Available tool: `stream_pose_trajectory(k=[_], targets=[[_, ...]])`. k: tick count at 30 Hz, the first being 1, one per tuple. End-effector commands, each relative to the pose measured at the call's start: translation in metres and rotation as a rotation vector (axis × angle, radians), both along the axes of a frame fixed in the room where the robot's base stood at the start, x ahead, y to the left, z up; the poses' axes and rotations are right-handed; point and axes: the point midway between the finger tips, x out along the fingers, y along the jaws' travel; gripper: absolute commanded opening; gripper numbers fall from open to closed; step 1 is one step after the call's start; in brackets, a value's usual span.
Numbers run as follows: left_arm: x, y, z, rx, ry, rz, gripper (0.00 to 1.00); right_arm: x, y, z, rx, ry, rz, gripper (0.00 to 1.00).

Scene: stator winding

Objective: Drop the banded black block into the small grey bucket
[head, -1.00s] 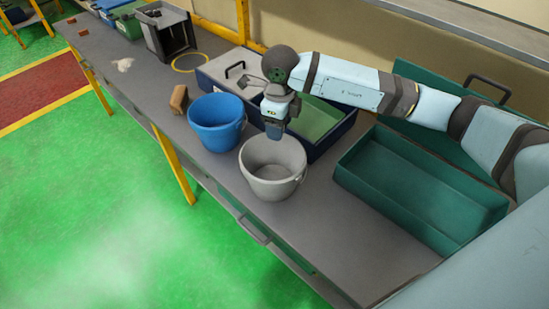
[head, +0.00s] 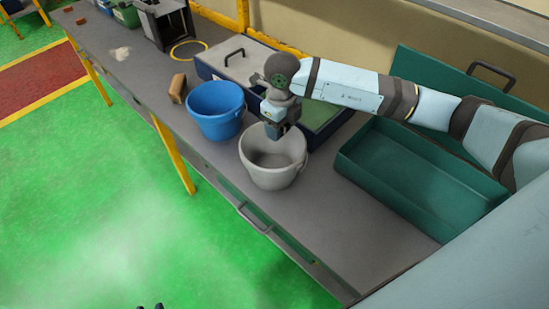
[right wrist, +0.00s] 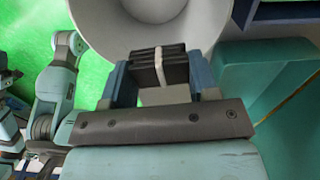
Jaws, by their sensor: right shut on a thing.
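The small grey bucket (head: 262,180) stands upright on the bench, right of the blue bucket. My right gripper (head: 276,133) is over its far rim and opening. In the right wrist view my right gripper (right wrist: 155,75) is shut on the banded black block (right wrist: 174,68), a dark block with a white band. Behind the block is the inside of the grey bucket (right wrist: 100,22). The block is hardly visible in the head view. Small dark tips, likely my left gripper (head: 150,306), show at the bottom edge; their opening is unclear.
The blue bucket (head: 215,112) stands close on the left. A green open bin (head: 390,190) is on the right. A dark blue tray (head: 325,135) lies behind the grey bucket. A brown block (head: 177,88) sits further left. The bench front is clear.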

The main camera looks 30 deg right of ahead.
Motion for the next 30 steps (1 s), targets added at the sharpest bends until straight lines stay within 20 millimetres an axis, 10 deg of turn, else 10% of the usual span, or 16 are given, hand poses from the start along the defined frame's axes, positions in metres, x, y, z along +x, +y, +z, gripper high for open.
stream_pose_trajectory(k=[6, 7, 11, 22, 30], targets=[[0.001, 0.001, 0.002, 0.000, -0.005, 0.000, 0.38, 0.000, 0.000, 0.000, 0.000, 0.000, 0.001, 0.32], [0.002, 0.001, 0.002, 0.001, -0.005, 0.000, 0.38, 0.000, 0.000, 0.000, 0.000, 0.000, 0.001, 0.57], [0.002, 0.002, 0.002, 0.002, -0.007, 0.002, 0.38, 0.000, 0.000, 0.000, 0.000, 0.000, 0.001, 0.84], [0.001, 0.003, -0.002, 0.005, -0.003, 0.003, 0.38, 0.001, 0.000, 0.006, 0.000, -0.001, 0.001, 0.84], [0.001, 0.002, -0.013, 0.003, -0.001, 0.001, 0.38, 0.001, 0.000, 0.057, 0.001, -0.006, 0.002, 0.84]])
